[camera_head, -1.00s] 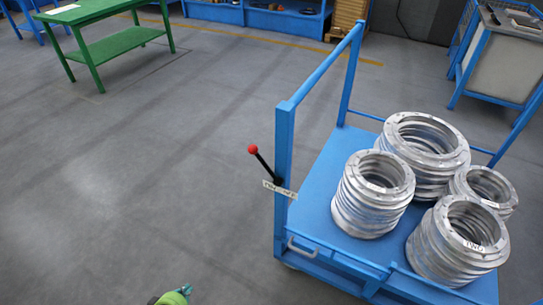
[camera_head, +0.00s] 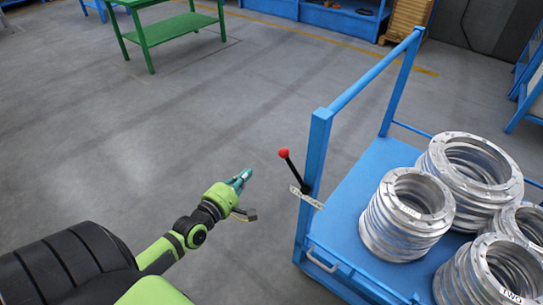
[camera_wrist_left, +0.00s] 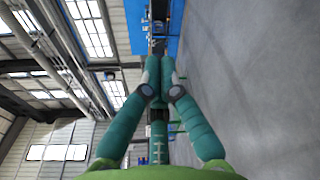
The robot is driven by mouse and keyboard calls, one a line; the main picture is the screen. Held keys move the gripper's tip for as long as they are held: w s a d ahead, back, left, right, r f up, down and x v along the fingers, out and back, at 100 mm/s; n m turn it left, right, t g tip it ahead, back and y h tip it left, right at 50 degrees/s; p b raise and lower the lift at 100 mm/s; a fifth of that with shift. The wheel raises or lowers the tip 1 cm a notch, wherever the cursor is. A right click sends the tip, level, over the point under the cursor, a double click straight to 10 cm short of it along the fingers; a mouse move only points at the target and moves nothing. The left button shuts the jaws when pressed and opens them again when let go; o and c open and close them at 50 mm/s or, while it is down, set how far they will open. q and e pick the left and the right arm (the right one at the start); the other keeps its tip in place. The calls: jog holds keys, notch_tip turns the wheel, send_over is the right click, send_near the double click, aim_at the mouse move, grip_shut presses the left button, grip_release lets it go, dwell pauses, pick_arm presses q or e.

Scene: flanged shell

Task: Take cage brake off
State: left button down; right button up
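The cage brake is a black lever (camera_head: 293,171) with a red ball knob (camera_head: 284,153), on the left corner post of the blue cage cart (camera_head: 320,165). The lever leans up and to the left, above a white label plate (camera_head: 306,197) too small to read. My left gripper (camera_head: 246,174) is left of the lever and apart from it, its fingers pointing up and right. In the left wrist view, the green fingers (camera_wrist_left: 160,78) come together at their tips with nothing seen between them. My right gripper is not in view.
Several stacks of silver flanged rings (camera_head: 408,215) stand on the cart deck (camera_head: 350,210). A green table (camera_head: 180,32) stands at the back left, and blue shelving (camera_head: 335,18) is at the back. The grey floor between my left arm and the table is clear.

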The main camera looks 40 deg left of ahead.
aim_at(292, 168)
pick_arm(q)
jog(key=w+d+r+p, duration=0.1)
jog(key=w+d+p, duration=0.1)
jog(key=w, duration=0.7)
jog(key=shift+d+p, duration=0.35)
jog(key=shift+d, duration=0.1)
jog(key=shift+r, duration=0.1)
